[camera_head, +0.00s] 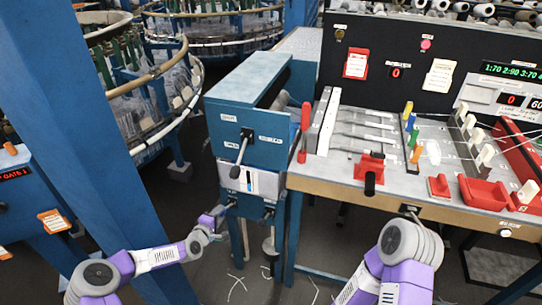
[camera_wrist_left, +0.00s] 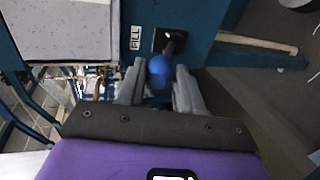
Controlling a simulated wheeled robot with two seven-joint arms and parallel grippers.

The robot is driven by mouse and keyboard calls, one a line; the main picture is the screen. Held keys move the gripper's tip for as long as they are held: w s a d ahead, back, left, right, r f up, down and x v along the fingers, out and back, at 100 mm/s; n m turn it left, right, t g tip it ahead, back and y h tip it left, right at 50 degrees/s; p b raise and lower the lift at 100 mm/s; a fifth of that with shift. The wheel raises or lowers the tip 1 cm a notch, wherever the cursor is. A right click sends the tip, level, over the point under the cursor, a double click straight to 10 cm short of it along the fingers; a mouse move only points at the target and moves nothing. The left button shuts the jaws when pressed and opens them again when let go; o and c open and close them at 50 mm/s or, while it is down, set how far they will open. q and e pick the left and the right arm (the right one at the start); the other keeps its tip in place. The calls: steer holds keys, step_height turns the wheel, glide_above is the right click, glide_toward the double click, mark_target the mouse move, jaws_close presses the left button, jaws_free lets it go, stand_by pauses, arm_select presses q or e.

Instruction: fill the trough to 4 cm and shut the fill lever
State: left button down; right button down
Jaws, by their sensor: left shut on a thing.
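My left gripper (camera_head: 221,211) is at the lower front of the blue cabinet (camera_head: 250,87). In the left wrist view its fingers (camera_wrist_left: 160,80) are shut around a blue ball knob (camera_wrist_left: 160,71). The knob sits on a short dark lever (camera_wrist_left: 172,44) coming from a black plate on the blue front. A white panel (camera_head: 262,184) is on the cabinet front above the gripper. My right arm shows at lower right, its gripper out of sight.
Another lever (camera_head: 240,150) sticks out of the cabinet higher up. A workbench (camera_head: 345,172) with red blocks, coloured pegs and a red-handled tool (camera_head: 304,130) adjoins on the right. A blue post (camera_head: 92,120) stands close on the left, before the round looms.

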arm_select(q)
steer(key=c, duration=1)
jaws_free()
steer(key=shift+w+r, duration=0.2)
steer(key=shift+r, duration=0.2)
steer(key=o, duration=0.3)
steer(key=shift+f, duration=0.15)
steer(key=shift+s, duration=0.1)
steer(key=s+a, duration=0.1)
steer(key=s, duration=0.1)
steer(key=s+p, duration=0.1)
steer(key=s, duration=0.2)
steer(key=s+a, duration=0.1)
steer(key=s, duration=0.1)
steer(key=shift+s+a+f, duration=0.15)
steer(key=shift+s+a, duration=0.2)
